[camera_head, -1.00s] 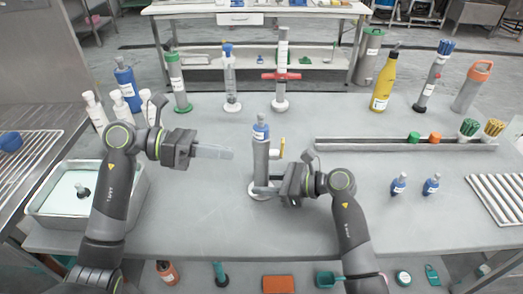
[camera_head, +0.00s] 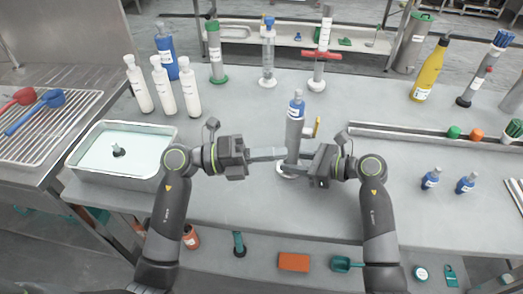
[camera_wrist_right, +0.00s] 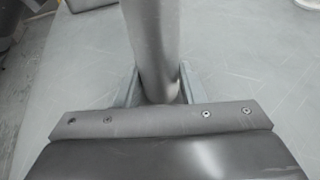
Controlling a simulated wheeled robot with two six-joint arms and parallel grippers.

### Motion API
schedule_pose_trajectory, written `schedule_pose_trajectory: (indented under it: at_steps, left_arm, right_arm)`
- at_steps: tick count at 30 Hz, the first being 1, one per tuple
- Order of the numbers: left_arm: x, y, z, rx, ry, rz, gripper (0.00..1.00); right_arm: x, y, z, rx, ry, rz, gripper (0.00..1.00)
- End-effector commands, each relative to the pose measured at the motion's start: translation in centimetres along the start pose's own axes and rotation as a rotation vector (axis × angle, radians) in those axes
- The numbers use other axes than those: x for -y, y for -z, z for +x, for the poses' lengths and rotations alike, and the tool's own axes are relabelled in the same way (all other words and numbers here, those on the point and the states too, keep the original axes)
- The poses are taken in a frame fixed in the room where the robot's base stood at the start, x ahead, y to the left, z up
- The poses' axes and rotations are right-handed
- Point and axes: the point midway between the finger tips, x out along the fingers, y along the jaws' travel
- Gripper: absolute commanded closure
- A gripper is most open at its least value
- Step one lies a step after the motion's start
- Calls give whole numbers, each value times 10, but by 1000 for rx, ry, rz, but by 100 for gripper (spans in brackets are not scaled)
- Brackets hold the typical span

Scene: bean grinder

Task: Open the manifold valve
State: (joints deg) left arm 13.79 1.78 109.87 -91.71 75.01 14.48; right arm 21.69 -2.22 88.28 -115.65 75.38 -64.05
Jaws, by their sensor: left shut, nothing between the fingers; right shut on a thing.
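A grey upright cylinder (camera_head: 294,138) with a blue top stands on a white round base in the head view. A small yellow lever-like part (camera_head: 317,127) shows just right of it; I cannot tell how it is joined or whether it is the valve. My right gripper (camera_head: 299,168) is shut on the cylinder's lower part. The right wrist view shows the grey cylinder (camera_wrist_right: 154,45) between its fingers (camera_wrist_right: 160,88). My left gripper (camera_head: 283,153) is shut and empty, its fingertips at the cylinder's left side. I cannot tell whether they touch it.
Behind stand a red-handled post (camera_head: 321,55), a clear cylinder (camera_head: 268,55) and a green-topped cylinder (camera_head: 216,55). White bottles (camera_head: 162,85) and a liquid tray (camera_head: 85,170) are at left. A long rail (camera_head: 400,135) and small blue bottles (camera_head: 431,179) are at right.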

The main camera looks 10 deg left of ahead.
Motion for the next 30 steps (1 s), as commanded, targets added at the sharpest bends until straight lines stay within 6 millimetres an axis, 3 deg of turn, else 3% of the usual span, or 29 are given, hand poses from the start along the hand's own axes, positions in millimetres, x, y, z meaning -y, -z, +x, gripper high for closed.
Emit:
schedule_pose_trajectory:
  at_steps: [10, 18, 30]
  left_arm:
    - [2, 0, 58, -1, 5, -1, 100]
    - [0, -32, 64, -2, -2, 3, 100]
    - [0, -39, 65, -1, -1, 1, 100]
  right_arm:
    - [0, 0, 0, 0, 0, 0, 77]
    - [0, 0, 0, 0, 1, 0, 77]
    - [0, 0, 0, 0, 0, 0, 77]
